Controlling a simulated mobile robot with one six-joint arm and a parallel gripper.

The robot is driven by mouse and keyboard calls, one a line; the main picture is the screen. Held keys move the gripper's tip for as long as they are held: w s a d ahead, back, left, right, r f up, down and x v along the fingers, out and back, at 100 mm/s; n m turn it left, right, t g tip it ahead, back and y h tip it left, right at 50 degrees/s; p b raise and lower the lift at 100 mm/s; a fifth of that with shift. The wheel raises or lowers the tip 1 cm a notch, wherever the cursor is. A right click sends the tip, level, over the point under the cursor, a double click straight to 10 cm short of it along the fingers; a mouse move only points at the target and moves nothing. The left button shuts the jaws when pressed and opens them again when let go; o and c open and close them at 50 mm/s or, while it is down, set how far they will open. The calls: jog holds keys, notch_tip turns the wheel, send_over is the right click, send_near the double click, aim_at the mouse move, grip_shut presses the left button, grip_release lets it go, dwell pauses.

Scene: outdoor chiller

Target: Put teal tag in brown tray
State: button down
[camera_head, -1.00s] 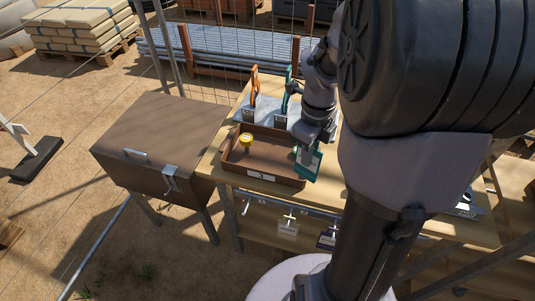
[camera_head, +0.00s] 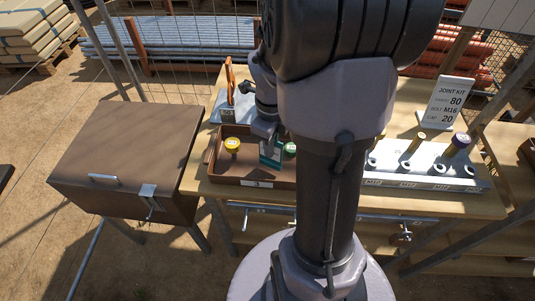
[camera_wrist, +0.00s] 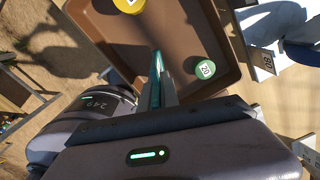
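My gripper (camera_head: 266,129) is shut on the teal tag (camera_head: 271,154), a flat teal piece with a pale face. The tag hangs over the right part of the brown tray (camera_head: 222,174). I cannot tell whether its lower edge touches the tray floor. In the wrist view the teal tag (camera_wrist: 157,78) shows edge-on between my fingers, with the brown tray (camera_wrist: 190,30) beyond. A yellow-topped piece (camera_head: 232,145) is at the tray's left and a green-topped piece (camera_head: 290,149) is right of the tag; my arm partly hides the tray's right end.
An orange-handled item (camera_head: 230,78) stands in a grey rack (camera_head: 237,110) behind the tray. A brown lidded box (camera_head: 130,150) is left of the bench. A light rack with several capped pieces (camera_head: 430,180) and a JOINT KIT sign (camera_head: 450,100) are at right.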

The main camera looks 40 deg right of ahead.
jog(key=shift+f, duration=0.9)
jog(key=shift+f, duration=0.1)
jog(key=c, duration=1.6)
grip_release()
